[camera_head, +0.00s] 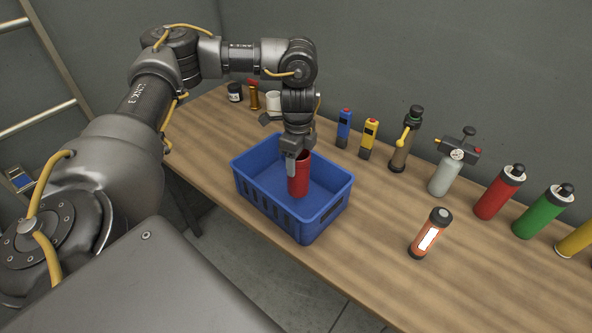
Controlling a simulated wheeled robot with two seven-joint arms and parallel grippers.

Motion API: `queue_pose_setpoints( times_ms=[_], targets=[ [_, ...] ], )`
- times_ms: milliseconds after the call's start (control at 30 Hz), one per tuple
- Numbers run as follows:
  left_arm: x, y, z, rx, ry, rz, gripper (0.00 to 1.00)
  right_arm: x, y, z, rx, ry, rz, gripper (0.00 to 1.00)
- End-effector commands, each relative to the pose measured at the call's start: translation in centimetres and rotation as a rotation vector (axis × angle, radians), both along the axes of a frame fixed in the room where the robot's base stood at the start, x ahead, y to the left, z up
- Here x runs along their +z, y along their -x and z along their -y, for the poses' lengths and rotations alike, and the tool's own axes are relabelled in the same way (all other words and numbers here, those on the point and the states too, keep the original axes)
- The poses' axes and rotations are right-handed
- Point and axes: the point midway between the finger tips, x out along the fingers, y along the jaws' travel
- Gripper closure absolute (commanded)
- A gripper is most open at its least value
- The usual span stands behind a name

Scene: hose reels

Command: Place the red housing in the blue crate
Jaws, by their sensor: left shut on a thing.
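The red housing (300,176) is a red cylinder, upright inside the blue crate (317,223). My left gripper (294,160) points down over the crate and is shut on the housing near its top rim. The housing's lower end appears close to the crate floor; I cannot tell whether it touches. The crate is open-topped with slotted walls and stands on the wooden table. My right gripper is not in view.
On the wooden table (376,220), right of the crate, stand an orange canister (431,233), a grey gauge cylinder (447,172), and red (499,193) and green (543,211) bottles. Blue (344,128) and yellow (369,138) devices stand behind the crate. The table between crate and orange canister is clear.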

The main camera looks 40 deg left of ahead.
Motion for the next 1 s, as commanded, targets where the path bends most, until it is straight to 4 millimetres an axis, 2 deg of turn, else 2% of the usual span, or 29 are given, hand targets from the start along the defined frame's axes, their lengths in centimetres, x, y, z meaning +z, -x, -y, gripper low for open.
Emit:
queue_pose_setpoints(
  times_ms=[100, 267, 533, 967, 1000],
  targets=[
    [-1.0, 0.0, 0.0, -0.001, 0.001, -0.001, 0.92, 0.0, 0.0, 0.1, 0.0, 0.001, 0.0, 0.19],
    [-1.4, 0.0, 0.0, -0.001, 0.001, 0.001, 0.92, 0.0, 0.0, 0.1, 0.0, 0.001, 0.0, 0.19],
    [-5.0, 0.0, 0.0, 0.0, 0.001, -0.002, 0.92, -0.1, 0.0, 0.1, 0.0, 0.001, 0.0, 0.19],
    [-5.6, 0.0, 0.0, -0.001, 0.0, 0.001, 0.92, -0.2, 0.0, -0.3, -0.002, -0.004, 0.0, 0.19],
    [-5.7, 0.0, 0.0, -0.001, 0.0, 0.001, 0.43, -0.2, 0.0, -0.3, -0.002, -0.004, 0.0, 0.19]
  ],
)
